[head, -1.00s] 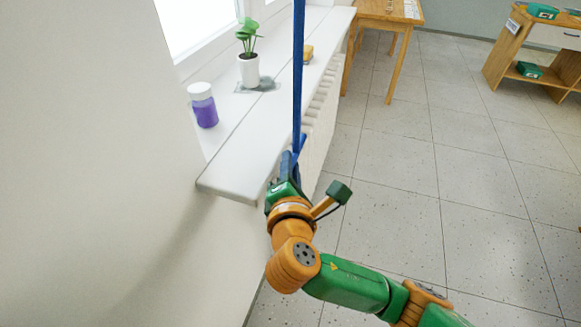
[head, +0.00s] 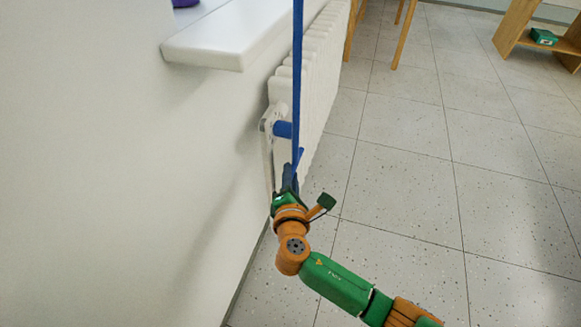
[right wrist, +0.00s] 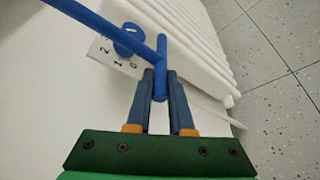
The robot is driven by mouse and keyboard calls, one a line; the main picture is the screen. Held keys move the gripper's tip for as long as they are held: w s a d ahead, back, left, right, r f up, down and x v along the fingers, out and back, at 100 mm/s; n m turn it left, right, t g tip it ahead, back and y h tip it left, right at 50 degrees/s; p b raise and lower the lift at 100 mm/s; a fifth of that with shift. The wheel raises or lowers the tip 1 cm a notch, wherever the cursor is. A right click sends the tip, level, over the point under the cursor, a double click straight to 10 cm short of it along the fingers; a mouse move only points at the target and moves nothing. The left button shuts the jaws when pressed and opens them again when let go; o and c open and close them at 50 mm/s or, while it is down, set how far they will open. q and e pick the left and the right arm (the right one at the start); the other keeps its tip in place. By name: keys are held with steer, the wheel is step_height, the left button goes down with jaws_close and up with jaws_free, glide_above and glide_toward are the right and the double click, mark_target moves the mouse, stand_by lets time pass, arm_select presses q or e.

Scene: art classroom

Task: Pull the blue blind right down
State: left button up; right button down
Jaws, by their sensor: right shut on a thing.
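In the right wrist view, a blue bar (right wrist: 105,28) comes in from the top left and meets a short blue handle (right wrist: 160,88). My right gripper (right wrist: 160,75) is shut on this handle, one finger on each side. The blind's upper part is out of view. My left gripper is not in view.
The white sill (head: 215,35) juts from the wall above the gripper. A white radiator (head: 318,85) with a blue valve knob (head: 283,129) stands close by; the knob, with numbers near it, also shows in the right wrist view (right wrist: 128,40).

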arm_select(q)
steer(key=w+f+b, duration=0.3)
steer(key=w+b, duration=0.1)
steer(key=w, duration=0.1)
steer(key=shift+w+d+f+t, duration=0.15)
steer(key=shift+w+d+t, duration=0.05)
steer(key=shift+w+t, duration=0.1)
arm_select(e)
step_height(320, 180, down, 7)
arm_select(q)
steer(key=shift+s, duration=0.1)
arm_select(e)
steer(key=c, duration=0.8)
jaws_free()
steer(key=shift+f, duration=0.1)
